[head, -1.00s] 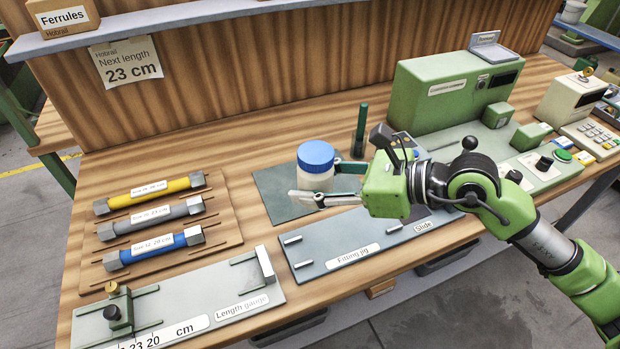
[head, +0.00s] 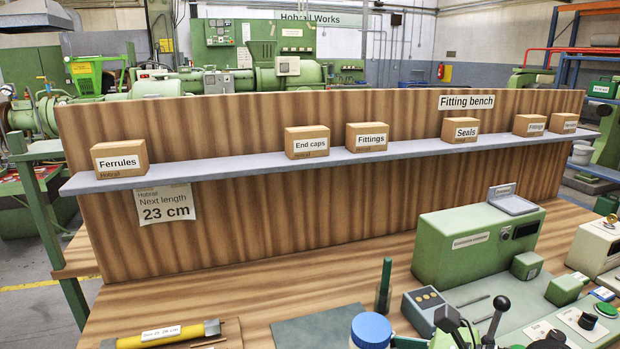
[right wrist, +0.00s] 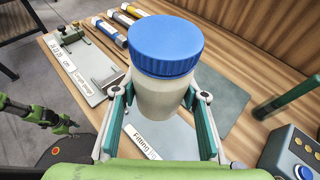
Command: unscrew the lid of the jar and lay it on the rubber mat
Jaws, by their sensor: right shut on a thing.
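The jar (right wrist: 165,97) has a pale, cream body and a ribbed blue lid (right wrist: 166,45), which sits on top of it. In the head view only the lid (head: 370,330) shows clearly, at the bottom edge. My right gripper (right wrist: 153,108) is shut on the jar body, one finger on each side, below the lid. The jar is upright; its base is hidden, so I cannot tell whether it touches the mat. The dark rubber mat (head: 318,328) lies behind it, also in the right wrist view (right wrist: 228,105). My left gripper (right wrist: 58,125) shows small at the left; its jaws are unclear.
A dark green cylinder (head: 383,287) stands upright behind the jar. A green machine (head: 470,245) and a small button box (head: 425,308) are to the right. The fitting jig (right wrist: 140,140) lies under my right gripper. A shelf (head: 250,167) with boxes runs along the back panel.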

